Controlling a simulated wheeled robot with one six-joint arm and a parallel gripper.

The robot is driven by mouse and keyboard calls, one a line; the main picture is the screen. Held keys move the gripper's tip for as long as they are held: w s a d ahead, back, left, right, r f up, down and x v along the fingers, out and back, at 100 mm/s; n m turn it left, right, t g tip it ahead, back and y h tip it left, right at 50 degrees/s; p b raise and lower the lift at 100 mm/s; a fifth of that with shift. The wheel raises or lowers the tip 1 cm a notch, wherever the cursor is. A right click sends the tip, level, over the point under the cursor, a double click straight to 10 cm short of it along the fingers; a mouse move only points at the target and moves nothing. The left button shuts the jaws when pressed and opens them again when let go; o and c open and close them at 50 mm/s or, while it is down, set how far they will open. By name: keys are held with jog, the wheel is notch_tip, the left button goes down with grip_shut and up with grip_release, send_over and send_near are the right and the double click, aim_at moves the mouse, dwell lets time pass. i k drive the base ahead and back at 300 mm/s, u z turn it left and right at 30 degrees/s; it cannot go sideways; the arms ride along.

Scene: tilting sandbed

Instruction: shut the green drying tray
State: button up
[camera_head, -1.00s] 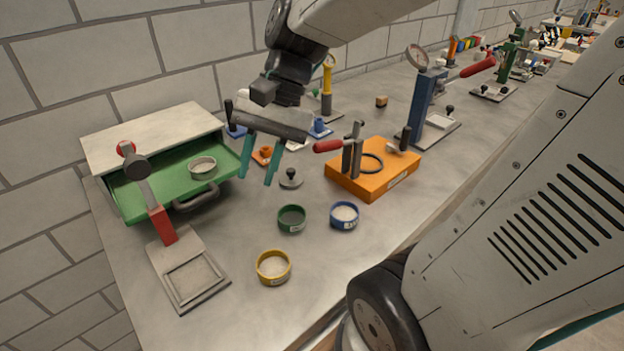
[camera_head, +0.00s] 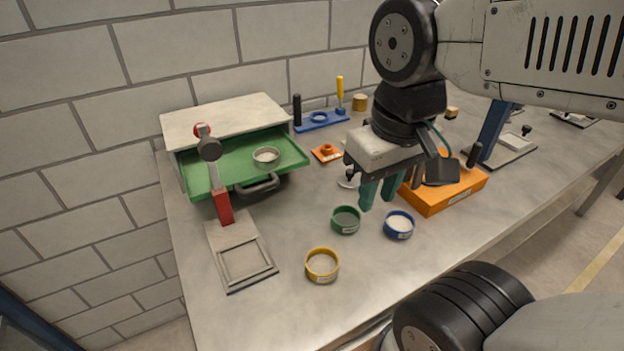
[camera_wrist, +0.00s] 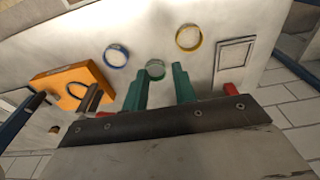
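The green drying tray (camera_head: 226,174) is pulled out of its pale cabinet (camera_head: 222,121) at the left of the bench in the head view. Its dark handle (camera_head: 258,185) is on the front, and a small grey-rimmed dish (camera_head: 266,157) sits in it. My gripper (camera_head: 377,195) has teal fingers, spread apart with nothing between them. It hangs to the right of the tray, above the bench near the green-rimmed dish. In the wrist view the open fingers (camera_wrist: 160,88) flank the green-rimmed dish (camera_wrist: 155,70) in the picture. The tray is not visible there.
Green (camera_head: 346,220), blue (camera_head: 398,224) and yellow (camera_head: 322,265) dishes stand front right of the tray. An orange block fixture (camera_head: 440,190) is behind my gripper. Bench between handle and yellow dish is clear.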

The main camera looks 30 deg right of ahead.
aim_at(237, 169)
jog(key=z, duration=0.45)
jog(key=k, duration=1.1)
jog(key=u, duration=0.45)
jog(key=i, duration=0.7)
